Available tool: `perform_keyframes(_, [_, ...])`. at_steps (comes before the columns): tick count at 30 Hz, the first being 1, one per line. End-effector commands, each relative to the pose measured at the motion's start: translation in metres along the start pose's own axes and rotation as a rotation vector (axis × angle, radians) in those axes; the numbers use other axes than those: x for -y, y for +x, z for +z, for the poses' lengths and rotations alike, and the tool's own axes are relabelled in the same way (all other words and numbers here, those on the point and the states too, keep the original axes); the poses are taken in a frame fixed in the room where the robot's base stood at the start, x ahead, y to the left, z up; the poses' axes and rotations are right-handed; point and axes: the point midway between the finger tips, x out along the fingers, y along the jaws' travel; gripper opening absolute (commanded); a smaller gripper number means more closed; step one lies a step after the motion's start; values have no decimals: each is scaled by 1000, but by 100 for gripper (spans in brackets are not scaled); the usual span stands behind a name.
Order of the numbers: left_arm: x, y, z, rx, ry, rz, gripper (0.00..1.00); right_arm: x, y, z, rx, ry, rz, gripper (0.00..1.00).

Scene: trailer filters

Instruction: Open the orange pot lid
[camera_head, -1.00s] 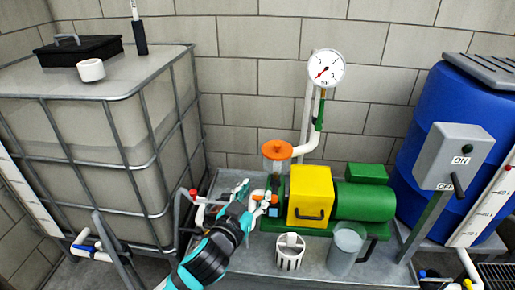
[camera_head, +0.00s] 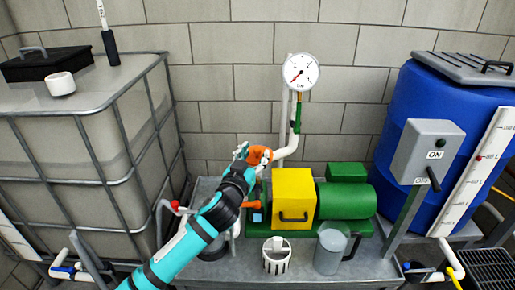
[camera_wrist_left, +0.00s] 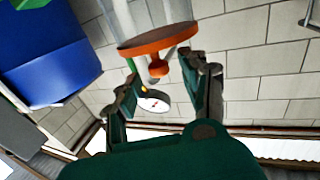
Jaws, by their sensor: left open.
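The orange lid (camera_head: 260,155) tops the clear pot at the left end of the pump unit, partly covered by my left gripper (camera_head: 243,152). In the left wrist view the lid (camera_wrist_left: 160,42) is a round disc with a small knob, seated on the clear pot (camera_wrist_left: 155,12). The fingers of my left gripper (camera_wrist_left: 167,85) are spread and empty there, with the knob between the fingertips in the picture. I cannot tell whether they touch the lid. In the head view my left arm hides most of the pot. My right gripper is not in view.
The yellow box (camera_head: 293,195) and green motor (camera_head: 345,200) stand right of the pot. A white pipe with a gauge (camera_head: 301,71) rises behind it. A caged tank (camera_head: 75,165) is at left. A white basket (camera_head: 277,258) and clear jug (camera_head: 331,248) stand in front.

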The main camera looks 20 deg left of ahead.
Motion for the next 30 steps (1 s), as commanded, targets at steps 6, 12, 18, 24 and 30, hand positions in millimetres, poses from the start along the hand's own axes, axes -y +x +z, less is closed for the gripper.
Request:
perform_keyframes(6, [0,24,0,0,0,0,45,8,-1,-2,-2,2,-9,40])
perform_keyframes(12, [0,29,0,-1,-1,1,45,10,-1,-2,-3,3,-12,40])
perform_keyframes(18, [0,29,0,-1,-1,1,40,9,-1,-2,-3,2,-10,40])
perform_keyframes(24, [0,29,0,0,-1,0,14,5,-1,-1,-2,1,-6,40])
perform_keyframes(30, [0,29,0,0,-1,0,0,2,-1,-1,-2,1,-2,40])
